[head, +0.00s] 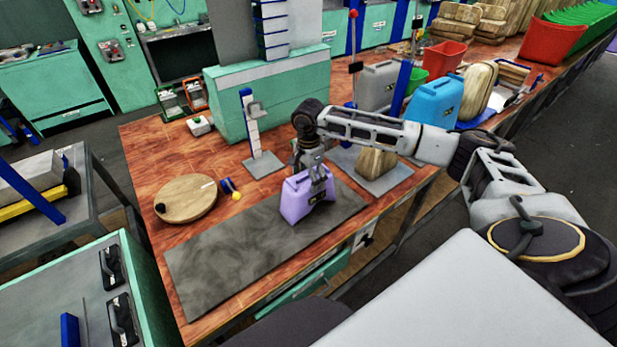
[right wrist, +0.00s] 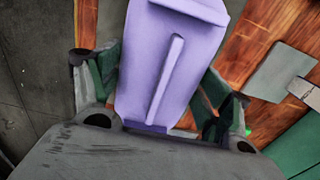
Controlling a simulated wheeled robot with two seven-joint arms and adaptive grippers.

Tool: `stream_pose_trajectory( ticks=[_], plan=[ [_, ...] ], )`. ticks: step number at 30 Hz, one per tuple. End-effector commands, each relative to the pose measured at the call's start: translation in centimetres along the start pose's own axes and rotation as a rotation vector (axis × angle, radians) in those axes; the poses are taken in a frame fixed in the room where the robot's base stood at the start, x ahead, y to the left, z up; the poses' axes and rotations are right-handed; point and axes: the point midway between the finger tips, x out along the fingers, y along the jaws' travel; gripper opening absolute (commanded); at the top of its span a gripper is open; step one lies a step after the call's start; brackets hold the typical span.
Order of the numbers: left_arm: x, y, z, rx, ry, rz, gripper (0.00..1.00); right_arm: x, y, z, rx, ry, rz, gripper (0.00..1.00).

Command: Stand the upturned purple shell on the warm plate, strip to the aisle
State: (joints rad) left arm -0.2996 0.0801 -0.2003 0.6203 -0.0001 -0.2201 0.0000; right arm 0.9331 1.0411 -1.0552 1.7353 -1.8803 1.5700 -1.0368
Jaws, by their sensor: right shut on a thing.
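The purple shell (head: 301,197) is at the right part of the long dark grey plate (head: 225,262) on the wooden bench. My right gripper (head: 312,182) is above it and shut on it, with a finger on either side. In the right wrist view the purple shell (right wrist: 170,65) fills the middle, between the two fingers of the right gripper (right wrist: 160,100), and a raised rib runs along its face. I cannot tell whether its base touches the plate. The strip on the shell is hard to make out in the head view. My left gripper is not in view.
A tan block (head: 375,162), a grey shell (head: 378,88) and a blue shell (head: 434,101) stand to the right. The plate's left part is clear.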

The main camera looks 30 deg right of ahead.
Motion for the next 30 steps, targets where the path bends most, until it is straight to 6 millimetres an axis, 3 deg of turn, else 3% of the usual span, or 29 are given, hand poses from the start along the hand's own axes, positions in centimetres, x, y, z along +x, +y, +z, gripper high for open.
stream_pose_trajectory(
  ticks=[25, 26, 30],
  plan=[
    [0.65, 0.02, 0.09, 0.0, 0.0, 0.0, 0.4, 0.8, -0.01, 0.01, 0.0, 0.0, 0.0, 0.39],
    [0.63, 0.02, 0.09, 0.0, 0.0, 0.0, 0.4, 0.78, -0.01, 0.0, 0.0, 0.0, 0.0, 0.81],
    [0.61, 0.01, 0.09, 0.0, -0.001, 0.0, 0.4, 0.76, -0.01, 0.0, 0.0, 0.0, 0.0, 0.98]
  ],
)
